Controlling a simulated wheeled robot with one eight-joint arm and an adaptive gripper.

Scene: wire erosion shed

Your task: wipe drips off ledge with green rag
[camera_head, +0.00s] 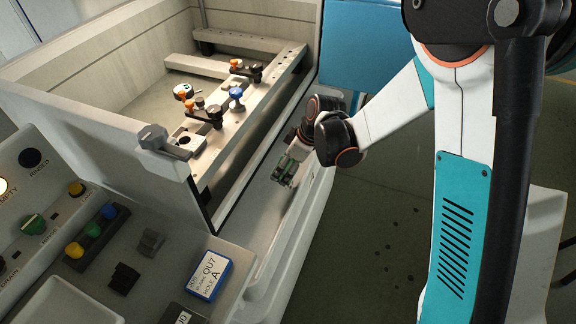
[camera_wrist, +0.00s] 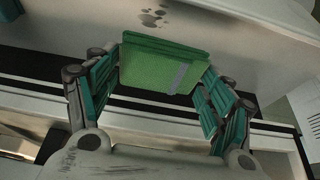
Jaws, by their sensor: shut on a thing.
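The green rag (camera_wrist: 158,70) is a folded pad with a grey strip on it, held between the teal fingers of my gripper (camera_wrist: 163,82). A cluster of dark drips (camera_wrist: 153,17) lies on the pale ledge surface in the wrist view, just beyond the rag. I cannot tell whether the rag touches the ledge.
The open tank with a clamp rail (camera_head: 226,130) lies left of the ledge. A control panel with knobs (camera_head: 95,232) and a blue-edged label block (camera_head: 209,275) stand at the lower left. A blue panel (camera_head: 368,45) is behind. Dark spots (camera_head: 388,247) mark the floor.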

